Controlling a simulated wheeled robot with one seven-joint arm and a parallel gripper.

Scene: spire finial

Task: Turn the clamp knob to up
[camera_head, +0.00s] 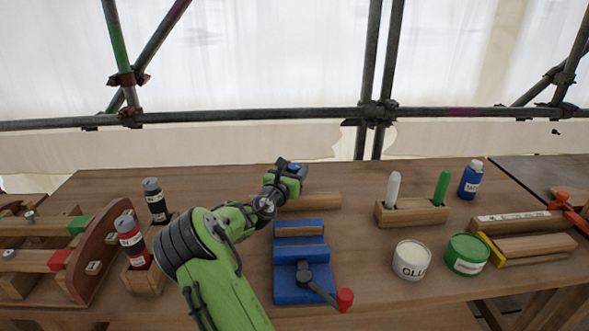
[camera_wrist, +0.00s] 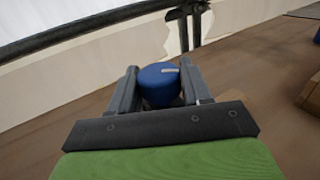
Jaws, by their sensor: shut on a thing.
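A round blue knob (camera_wrist: 159,88) with a short white mark on its top, right of centre, sits between my fingers in the wrist view. My gripper (camera_wrist: 158,85) is shut on it, one finger on each side. In the head view, my gripper (camera_head: 290,170) is above the back of the bench with the blue knob (camera_head: 296,167) at its end. What the knob is mounted on is hidden by the gripper. A blue clamp-like fixture (camera_head: 299,246) with a dark lever and red end (camera_head: 345,297) stands on the bench in front.
A wooden bar (camera_head: 312,201) lies just below the gripper. Black (camera_head: 156,203) and red (camera_head: 131,240) bottles stand left of my arm. A glue tub (camera_head: 412,261), green tub (camera_head: 466,253) and marker block (camera_head: 413,213) stand right. Scaffold tubes (camera_head: 250,114) cross behind the bench.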

